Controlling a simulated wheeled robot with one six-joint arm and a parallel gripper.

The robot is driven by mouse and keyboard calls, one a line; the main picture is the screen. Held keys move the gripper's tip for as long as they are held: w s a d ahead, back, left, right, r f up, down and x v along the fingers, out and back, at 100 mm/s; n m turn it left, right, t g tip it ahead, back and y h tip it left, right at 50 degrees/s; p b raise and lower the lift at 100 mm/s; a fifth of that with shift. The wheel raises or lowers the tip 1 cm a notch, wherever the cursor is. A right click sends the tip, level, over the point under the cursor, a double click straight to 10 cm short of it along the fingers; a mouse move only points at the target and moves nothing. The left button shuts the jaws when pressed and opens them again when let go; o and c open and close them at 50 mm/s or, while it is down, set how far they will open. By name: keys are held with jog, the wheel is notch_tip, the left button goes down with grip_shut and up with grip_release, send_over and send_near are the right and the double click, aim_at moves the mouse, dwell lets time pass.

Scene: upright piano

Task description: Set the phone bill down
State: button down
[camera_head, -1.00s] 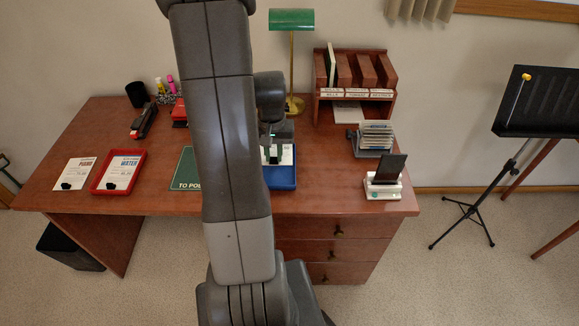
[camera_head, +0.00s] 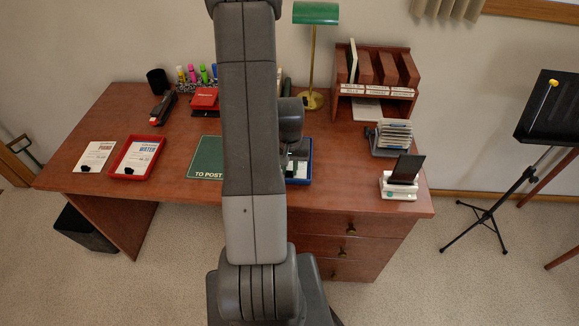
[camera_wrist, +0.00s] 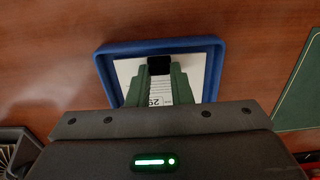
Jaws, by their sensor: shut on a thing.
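The phone bill (camera_wrist: 128,72) is a white sheet with a black clip (camera_wrist: 159,65) at its edge; its title does not show. In the wrist view it lies within the outline of the blue tray (camera_wrist: 160,46). Whether it rests on the tray floor or hangs just above, I cannot tell. My gripper (camera_wrist: 160,73) has green fingers, shut on the bill's clip. In the head view my arm hides most of my gripper, and the blue tray (camera_head: 300,181) shows only at its right part.
The green mat (camera_head: 205,158) lies left of the blue tray. The red tray (camera_head: 118,168) holds the water bill, with another bill (camera_head: 95,156) beside it. A lamp (camera_head: 313,70), card rack (camera_head: 392,138) and phone stand (camera_head: 398,188) stand right. Bare desk lies between tray and stand.

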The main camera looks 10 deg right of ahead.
jog(key=shift+f, duration=0.1)
jog(key=c, duration=1.7)
grip_release()
jog(key=shift+f, duration=0.1)
jog(key=shift+c, duration=0.2)
jog(key=o, duration=0.4)
jog(key=shift+o, duration=0.2)
notch_tip(320, 180, up, 12)
jog(key=shift+r, duration=0.25)
jog(key=shift+f, duration=0.1)
notch_tip(320, 180, down, 12)
jog(key=shift+f+b, duration=0.25)
jog(key=shift+b, duration=0.05)
jog(key=shift+r+p, duration=0.3)
jog(key=shift+r, duration=0.05)
